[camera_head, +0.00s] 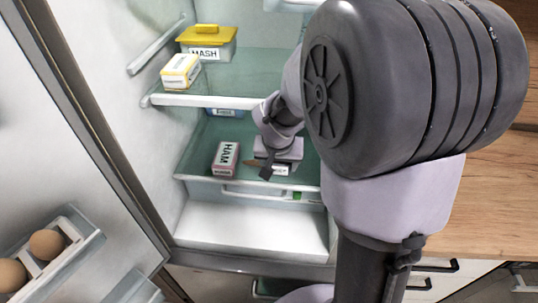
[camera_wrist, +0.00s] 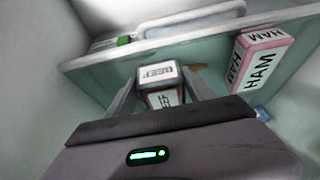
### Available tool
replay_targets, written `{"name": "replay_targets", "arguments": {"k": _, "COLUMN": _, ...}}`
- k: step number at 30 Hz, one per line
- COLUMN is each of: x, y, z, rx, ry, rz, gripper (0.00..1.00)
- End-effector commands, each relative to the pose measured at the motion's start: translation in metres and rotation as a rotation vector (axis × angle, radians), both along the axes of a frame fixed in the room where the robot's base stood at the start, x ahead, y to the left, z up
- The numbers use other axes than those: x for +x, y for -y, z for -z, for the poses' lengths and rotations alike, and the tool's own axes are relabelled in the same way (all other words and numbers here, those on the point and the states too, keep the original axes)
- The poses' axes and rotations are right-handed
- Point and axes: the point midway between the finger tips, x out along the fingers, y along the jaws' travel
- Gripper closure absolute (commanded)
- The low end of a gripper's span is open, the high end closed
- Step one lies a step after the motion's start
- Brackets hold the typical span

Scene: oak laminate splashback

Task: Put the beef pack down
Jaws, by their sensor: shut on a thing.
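The beef pack (camera_wrist: 160,88) is a small pale box with dark lettering, seen between the two fingers of my gripper (camera_wrist: 160,98) in the wrist view. My gripper is shut on it. In the head view my gripper (camera_head: 277,165) is inside the fridge over the lower glass shelf (camera_head: 205,135), and only a white, lettered bit of the pack (camera_head: 281,170) shows below it. Whether the pack touches the shelf I cannot tell. A pink and white ham pack (camera_head: 226,158) stands to the left of my gripper; it also shows at right in the wrist view (camera_wrist: 262,58).
A yellow-lidded mash tub (camera_head: 207,52) and a yellow-white pack (camera_head: 181,71) are on the upper shelf (camera_head: 215,101). A blue-labelled container (camera_head: 225,113) is at the back of the lower shelf. Eggs (camera_head: 46,243) sit in the open door. A small brown thing lies beside my gripper.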

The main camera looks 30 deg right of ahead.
Motion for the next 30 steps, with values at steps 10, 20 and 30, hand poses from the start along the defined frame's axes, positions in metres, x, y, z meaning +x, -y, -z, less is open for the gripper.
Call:
{"name": "replay_targets", "arguments": {"k": 10, "x": 0.000, "y": 0.000, "z": 0.011, "rx": 0.001, "ry": 0.002, "rz": 0.001, "gripper": 1.00}}
{"name": "replay_targets", "arguments": {"k": 20, "x": 0.000, "y": 0.000, "z": 0.011, "rx": 0.000, "ry": 0.000, "rz": 0.001, "gripper": 0.17}}
{"name": "replay_targets", "arguments": {"k": 30, "x": -0.010, "y": -0.007, "z": -0.029, "rx": -0.001, "ry": 0.005, "rz": -0.001, "gripper": 0.17}}
